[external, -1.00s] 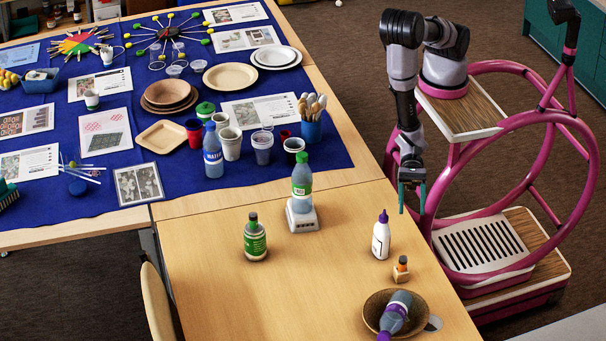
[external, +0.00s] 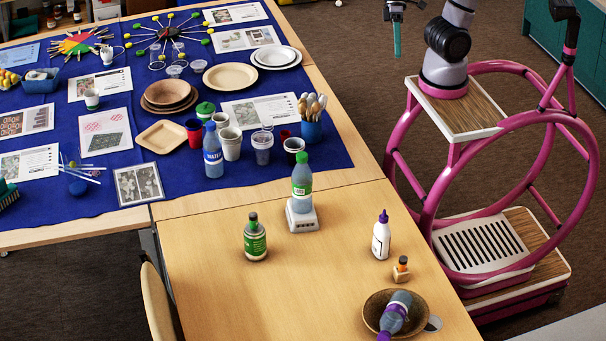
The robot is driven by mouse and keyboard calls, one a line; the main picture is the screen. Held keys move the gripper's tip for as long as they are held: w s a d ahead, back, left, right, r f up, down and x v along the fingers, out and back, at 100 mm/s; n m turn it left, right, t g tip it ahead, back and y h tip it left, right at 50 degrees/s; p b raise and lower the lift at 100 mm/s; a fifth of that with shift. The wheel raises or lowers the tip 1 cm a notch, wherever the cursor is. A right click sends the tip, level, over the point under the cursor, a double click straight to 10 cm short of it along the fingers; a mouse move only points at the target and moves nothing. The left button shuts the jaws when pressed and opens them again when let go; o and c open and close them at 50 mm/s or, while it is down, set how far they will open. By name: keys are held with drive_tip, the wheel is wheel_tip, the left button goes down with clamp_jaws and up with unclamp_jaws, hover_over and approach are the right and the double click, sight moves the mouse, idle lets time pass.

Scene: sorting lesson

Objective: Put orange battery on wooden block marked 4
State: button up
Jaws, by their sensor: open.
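A small orange battery (external: 403,264) with a dark top stands near the right edge of the front table. It appears to rest on a small pale wooden block (external: 401,275); the contact is too small to see clearly, and no number is readable. My gripper (external: 397,48) is at the top of the external view, high up and well apart from the battery and block. It is open and nothing shows in it. One teal finger hangs down clearly; the upper part is cut off by the frame's edge.
Near the block stand a white bottle with a purple cap (external: 381,238) and a brown bowl (external: 372,310) holding a tilted bottle (external: 395,313). A green-labelled bottle (external: 255,240) and a bottle on a white stand (external: 302,222) are further left. The table's middle is clear.

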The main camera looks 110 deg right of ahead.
drive_tip(key=d+r+t+h, duration=0.2)
drive_tip(key=d, duration=0.4)
drive_tip(key=s+d+r+t+h, duration=0.1)
drive_tip(key=d+r+t+h, duration=0.1)
drive_tip(key=d, duration=0.5)
drive_tip(key=shift+s+d+r+t+h, duration=0.3)
drive_tip(key=shift+r+t+h, duration=0.05)
drive_tip(key=shift+t+h, duration=0.25)
